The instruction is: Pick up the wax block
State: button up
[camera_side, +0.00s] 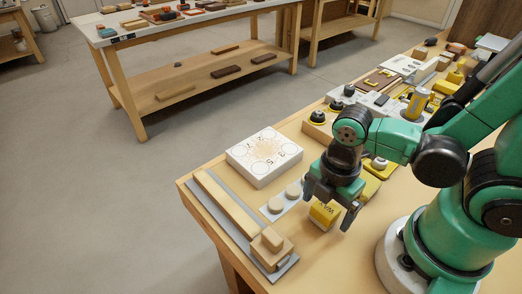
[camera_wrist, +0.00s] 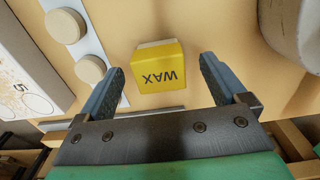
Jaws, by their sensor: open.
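The wax block (camera_side: 323,214) is a small yellow block with a pale side and dark "WAX" lettering. It sits on the wooden bench top, near the bench's front part in the side view. In the wrist view the wax block (camera_wrist: 159,68) lies ahead of and between my two fingers, its lettering upside down. My gripper (camera_side: 334,205) is just over the block with its fingers apart, one on either side. In the wrist view my gripper (camera_wrist: 160,82) is open and empty, with a gap between each finger and the block. Its height above the bench is hard to tell.
A white box with numbered circles (camera_side: 264,155) stands left of the block. A pale strip with round wooden discs (camera_side: 280,202) lies between them. A grey tray with a wooden bar and block (camera_side: 210,209) lies along the bench edge. Several tools and blocks crowd the bench behind.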

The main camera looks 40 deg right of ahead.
aim_at(327, 207)
grip_shut()
jog(key=shift+r, duration=0.15)
notch_tip(327, 207, up, 20)
dwell(1.0)
jog(key=c, duration=0.9)
grip_release()
jog(key=c, duration=0.3)
